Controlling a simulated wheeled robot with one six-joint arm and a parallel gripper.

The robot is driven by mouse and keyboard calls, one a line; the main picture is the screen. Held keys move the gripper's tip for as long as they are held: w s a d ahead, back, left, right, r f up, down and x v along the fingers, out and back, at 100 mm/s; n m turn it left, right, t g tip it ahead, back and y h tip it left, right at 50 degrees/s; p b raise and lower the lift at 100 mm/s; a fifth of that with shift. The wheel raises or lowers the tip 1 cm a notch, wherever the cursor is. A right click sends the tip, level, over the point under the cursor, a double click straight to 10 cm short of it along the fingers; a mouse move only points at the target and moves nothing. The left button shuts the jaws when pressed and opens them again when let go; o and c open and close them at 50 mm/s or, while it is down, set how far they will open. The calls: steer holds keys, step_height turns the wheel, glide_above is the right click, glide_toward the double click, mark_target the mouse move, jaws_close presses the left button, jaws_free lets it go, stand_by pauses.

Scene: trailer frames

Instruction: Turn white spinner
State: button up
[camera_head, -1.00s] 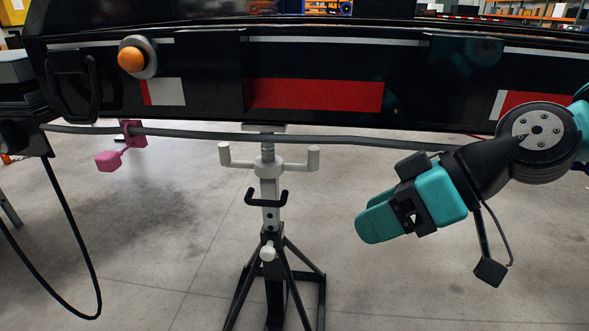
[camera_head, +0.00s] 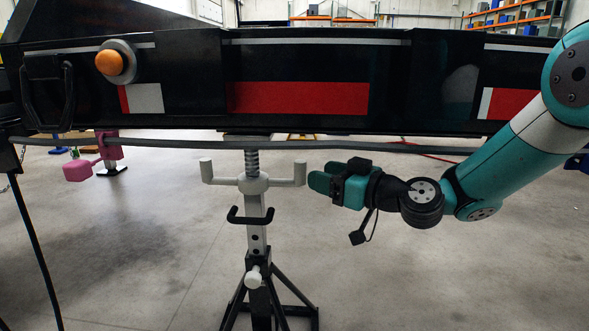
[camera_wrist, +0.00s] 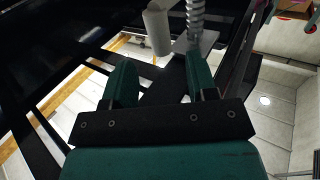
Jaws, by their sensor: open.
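The white spinner (camera_head: 253,182) is a two-armed handle with upright pegs at its ends, set on the threaded screw of a jack stand under the trailer frame. My gripper (camera_head: 318,182) is just right of the spinner's right peg, pointing left at about the same height, apart from it in this view. In the wrist view my gripper (camera_wrist: 158,85) has its two teal fingers spread with nothing between them. A white peg of the spinner (camera_wrist: 158,28) and the screw (camera_wrist: 195,18) show beyond the fingertips.
The black trailer frame (camera_head: 400,85) with red and white strips runs above. A grey bar or cable (camera_head: 370,146) hangs along its underside. The jack stand (camera_head: 257,238) has a black hook and spread legs. A pink handle (camera_head: 92,165) is at left. The floor right of the stand is clear.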

steer(key=x, duration=0.8)
steer(key=shift+b, duration=0.45)
steer(key=shift+a, duration=0.15)
steer(key=shift+c, duration=0.5)
